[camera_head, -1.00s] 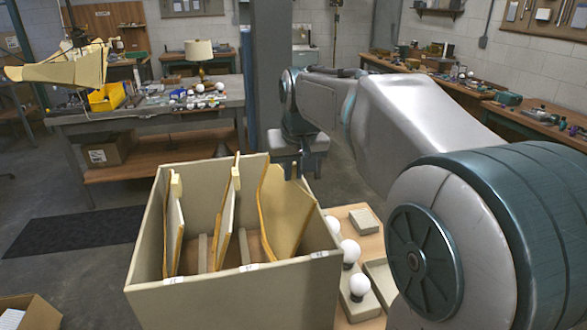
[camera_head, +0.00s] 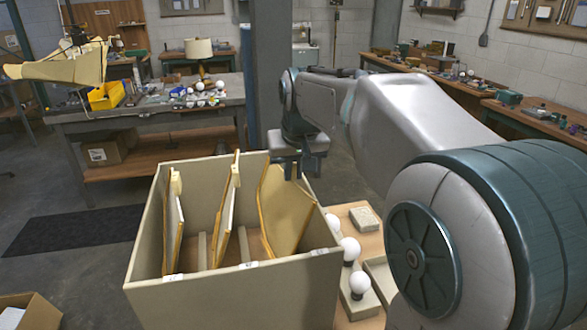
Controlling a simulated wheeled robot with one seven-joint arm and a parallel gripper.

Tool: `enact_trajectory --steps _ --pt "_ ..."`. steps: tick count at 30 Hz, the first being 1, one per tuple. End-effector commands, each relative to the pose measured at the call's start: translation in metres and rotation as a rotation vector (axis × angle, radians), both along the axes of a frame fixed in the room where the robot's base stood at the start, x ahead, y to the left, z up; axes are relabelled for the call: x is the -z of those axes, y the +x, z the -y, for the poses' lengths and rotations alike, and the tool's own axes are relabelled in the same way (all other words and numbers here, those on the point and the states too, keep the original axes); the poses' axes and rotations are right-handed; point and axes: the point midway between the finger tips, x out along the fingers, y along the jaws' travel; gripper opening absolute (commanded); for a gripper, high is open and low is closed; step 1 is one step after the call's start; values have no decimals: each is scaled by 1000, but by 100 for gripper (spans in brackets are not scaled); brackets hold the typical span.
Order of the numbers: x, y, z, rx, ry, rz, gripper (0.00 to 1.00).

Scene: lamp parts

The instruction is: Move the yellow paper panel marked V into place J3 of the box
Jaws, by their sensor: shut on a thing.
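A yellow paper panel (camera_head: 284,208) stands tilted in the right compartment of the open beige box (camera_head: 235,296). Its upper edge is close to the box rim. No V mark can be made out on it. My gripper (camera_head: 303,172) is at the panel's upper edge, by the box's back right corner, shut on the panel. The grip itself is small and partly hidden. Small white labels (camera_head: 320,252) sit along the box's front rim, too small to read surely. The panel's lower end is partly hidden by the front wall.
Other yellow panels stand in the box's left (camera_head: 173,222) and middle (camera_head: 228,215) compartments, with upright dividers between. White bulbs (camera_head: 359,283) and small trays (camera_head: 364,219) lie right of the box. My arm fills the right side.

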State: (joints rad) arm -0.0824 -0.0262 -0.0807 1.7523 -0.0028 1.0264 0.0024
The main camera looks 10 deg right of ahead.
Motion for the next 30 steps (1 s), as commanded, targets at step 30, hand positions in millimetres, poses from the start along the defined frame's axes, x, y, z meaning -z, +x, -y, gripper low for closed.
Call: enact_trajectory --steps 30 --pt "-49 -17 0 0 1 12 38"
